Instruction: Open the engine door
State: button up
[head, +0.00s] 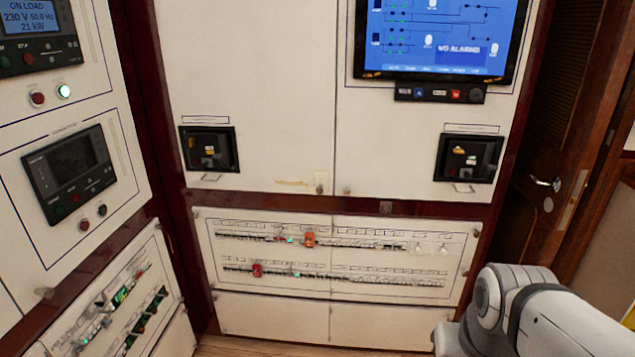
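A dark brown wooden door (524,215) with a louvred upper panel stands at the right side of the head view. It carries a silver lever handle (545,183) with a round plate below it. A pale metal strip runs beside the handle at the door's edge. No label marks it as the engine door, and I cannot tell whether it is shut or slightly ajar. My white and grey arm shows at the bottom right, in front of the door's lower part. My gripper is outside the view.
White cabinets with dark wood trim fill the middle and left. A lower breaker panel (330,253) holds two rows of switches, with one orange (309,240) and one red (257,270) piece. A blue screen (440,35) reads "NO ALARMS". Little floor shows at the bottom.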

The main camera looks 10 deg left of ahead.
aim_at(263, 73)
jog(key=u, duration=0.5)
jog(key=i, duration=1.4)
jog(key=z, duration=0.3)
